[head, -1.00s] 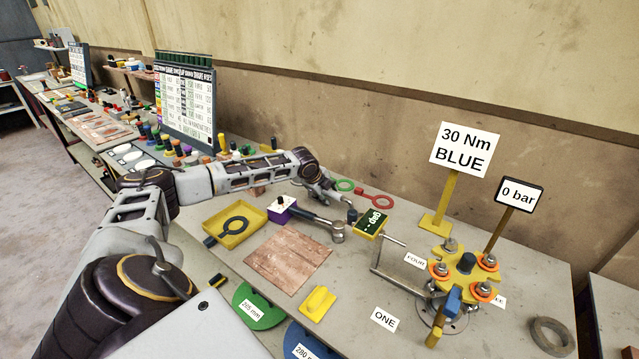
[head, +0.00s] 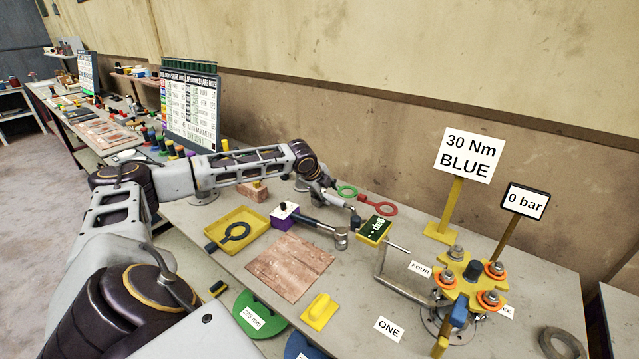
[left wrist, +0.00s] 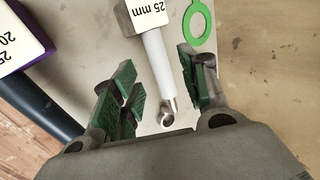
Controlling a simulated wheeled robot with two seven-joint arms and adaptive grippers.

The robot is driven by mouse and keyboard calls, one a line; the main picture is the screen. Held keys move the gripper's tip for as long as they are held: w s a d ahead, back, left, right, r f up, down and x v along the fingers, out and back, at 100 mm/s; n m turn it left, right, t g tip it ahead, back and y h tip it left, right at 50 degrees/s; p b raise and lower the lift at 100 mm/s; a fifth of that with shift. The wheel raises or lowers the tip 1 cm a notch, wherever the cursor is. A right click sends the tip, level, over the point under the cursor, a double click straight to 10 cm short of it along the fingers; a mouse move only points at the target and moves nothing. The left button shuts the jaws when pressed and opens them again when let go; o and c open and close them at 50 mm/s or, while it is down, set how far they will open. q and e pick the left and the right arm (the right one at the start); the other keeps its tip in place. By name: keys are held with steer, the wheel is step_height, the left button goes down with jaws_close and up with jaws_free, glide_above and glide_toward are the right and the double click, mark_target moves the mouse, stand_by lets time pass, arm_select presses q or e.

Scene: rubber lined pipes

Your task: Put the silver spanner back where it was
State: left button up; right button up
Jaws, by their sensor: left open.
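A pale, silvery handle (left wrist: 157,65) with a block marked 25 mm (left wrist: 147,13) at one end and a small metal ring (left wrist: 167,119) at the other shows in the left wrist view. It may be the silver spanner, but I cannot tell for certain. My left gripper (left wrist: 161,86) is open, its green-padded fingers on either side of this handle with gaps showing. In the head view my left gripper (head: 340,202) is low over the bench behind the hammer-like tool, and its fingers are hard to make out. My right gripper is not in view.
A purple-sided block (head: 284,214) and a dark-handled tool with a metal head (head: 341,238) lie close by. Green (head: 347,191) and red (head: 382,205) rings lie behind. A yellow clamp fixture (head: 470,283) stands right. A copper-coloured sheet (head: 290,266) lies in front.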

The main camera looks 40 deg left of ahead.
arm_select(q)
steer(key=v, duration=0.7)
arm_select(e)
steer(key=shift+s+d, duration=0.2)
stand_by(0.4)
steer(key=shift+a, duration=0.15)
